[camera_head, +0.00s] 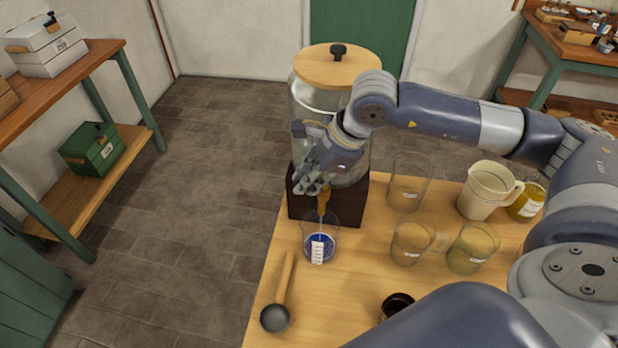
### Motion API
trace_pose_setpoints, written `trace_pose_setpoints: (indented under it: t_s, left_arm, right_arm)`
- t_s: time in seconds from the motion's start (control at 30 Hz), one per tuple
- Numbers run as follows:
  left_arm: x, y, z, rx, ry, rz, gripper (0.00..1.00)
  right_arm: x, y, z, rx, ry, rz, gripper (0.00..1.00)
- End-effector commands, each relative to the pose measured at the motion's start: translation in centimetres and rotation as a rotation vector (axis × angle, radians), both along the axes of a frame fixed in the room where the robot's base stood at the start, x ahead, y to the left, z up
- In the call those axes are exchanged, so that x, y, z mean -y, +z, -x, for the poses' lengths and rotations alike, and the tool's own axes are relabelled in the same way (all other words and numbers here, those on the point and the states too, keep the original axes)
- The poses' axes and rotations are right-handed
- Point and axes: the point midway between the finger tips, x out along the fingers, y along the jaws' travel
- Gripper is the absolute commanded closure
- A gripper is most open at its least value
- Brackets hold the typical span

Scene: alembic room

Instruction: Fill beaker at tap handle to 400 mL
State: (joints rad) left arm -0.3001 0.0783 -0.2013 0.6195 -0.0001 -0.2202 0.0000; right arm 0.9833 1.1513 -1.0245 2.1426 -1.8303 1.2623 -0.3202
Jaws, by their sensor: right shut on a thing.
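A large glass dispenser (305,100) with a round wooden lid stands on a dark block at the back left of the wooden table. Its small orange-brown tap (322,207) sticks out at the front. My right gripper (318,188) is at the tap, shut on its handle; the fingers hide most of the handle. A clear beaker (333,230) with a white graduated label stands upright on the table right below the tap. Something blue shows low in the beaker, and a thin line runs down from the tap into it. The exact level cannot be read. My left gripper is out of view.
A dark ladle (275,318) with a wooden handle lies in front of the beaker. Glass vessels (408,185), a cream pitcher (488,190) and a yellow-filled jar (527,200) stand to the right. A small dark cup (397,305) stands near the front. The left table edge is close to the beaker.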

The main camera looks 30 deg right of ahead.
Motion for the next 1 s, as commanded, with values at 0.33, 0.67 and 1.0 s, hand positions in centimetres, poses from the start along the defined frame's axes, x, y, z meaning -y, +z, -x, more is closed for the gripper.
trace_pose_setpoints:
  t_s: [0.33,0.67,1.0]
  left_arm:
    - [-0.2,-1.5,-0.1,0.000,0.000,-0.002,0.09]
    - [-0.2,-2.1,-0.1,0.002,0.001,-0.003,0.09]
    - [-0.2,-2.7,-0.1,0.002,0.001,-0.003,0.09]
  right_arm:
    - [0.1,-0.1,-0.5,0.005,-0.122,-0.002,1.00]
    - [0.2,0.2,-0.8,0.005,-0.223,-0.001,1.00]
    - [0.2,0.0,-0.8,0.006,-0.245,-0.002,1.00]
